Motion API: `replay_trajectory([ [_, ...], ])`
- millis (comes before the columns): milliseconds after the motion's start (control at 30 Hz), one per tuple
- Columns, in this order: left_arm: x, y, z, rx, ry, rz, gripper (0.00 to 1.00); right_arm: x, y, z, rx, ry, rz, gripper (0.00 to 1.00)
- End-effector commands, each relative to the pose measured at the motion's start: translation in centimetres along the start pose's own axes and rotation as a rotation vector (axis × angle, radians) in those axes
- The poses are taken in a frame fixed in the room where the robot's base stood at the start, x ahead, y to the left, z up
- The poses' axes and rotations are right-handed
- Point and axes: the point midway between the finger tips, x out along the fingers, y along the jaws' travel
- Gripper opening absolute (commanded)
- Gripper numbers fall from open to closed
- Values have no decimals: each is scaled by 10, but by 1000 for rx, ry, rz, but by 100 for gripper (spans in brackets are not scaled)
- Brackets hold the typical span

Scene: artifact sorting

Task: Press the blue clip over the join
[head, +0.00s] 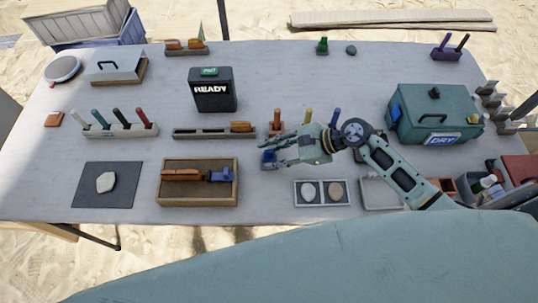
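A wooden tray (198,201) at front centre-left holds a long brown piece (182,173) in two lengths. A blue piece (221,174) sits at the right end of the brown piece; I cannot tell whether it is the clip or how it is seated. A second small blue block (268,159) is on the table right of the tray, at my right gripper's fingertips. My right gripper (272,151) points left with its fingers spread apart, and no held thing shows between them. Whether it touches the blue block is unclear. My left gripper is not in view.
A grey rail with an orange piece (242,127) lies behind the tray. A black READY box (213,95) stands further back. A dark mat with a pale stone (106,182) is left. A two-stone tray (321,203) is right. A teal DRY case (435,110) stands at right.

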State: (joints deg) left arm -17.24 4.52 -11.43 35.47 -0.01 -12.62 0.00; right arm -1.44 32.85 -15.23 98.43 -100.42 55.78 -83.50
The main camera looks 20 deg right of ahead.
Motion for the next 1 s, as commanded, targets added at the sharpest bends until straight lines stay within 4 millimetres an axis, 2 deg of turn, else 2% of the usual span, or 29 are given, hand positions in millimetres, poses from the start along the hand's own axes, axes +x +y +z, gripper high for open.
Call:
replay_trajectory([
  [33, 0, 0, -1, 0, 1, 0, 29, 0, 0, 0, 0, 0, 0, 24],
  [233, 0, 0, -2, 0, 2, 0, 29, 0, 0, 0, 0, 0, 0, 7],
  [667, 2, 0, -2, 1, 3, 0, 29, -6, -3, 7, -3, 0, 0, 6],
  [867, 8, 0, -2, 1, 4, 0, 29, -22, -10, 28, -7, 1, 0, 6],
  [1000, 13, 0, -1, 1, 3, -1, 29, -46, 8, 36, -4, 5, 5, 6],
])
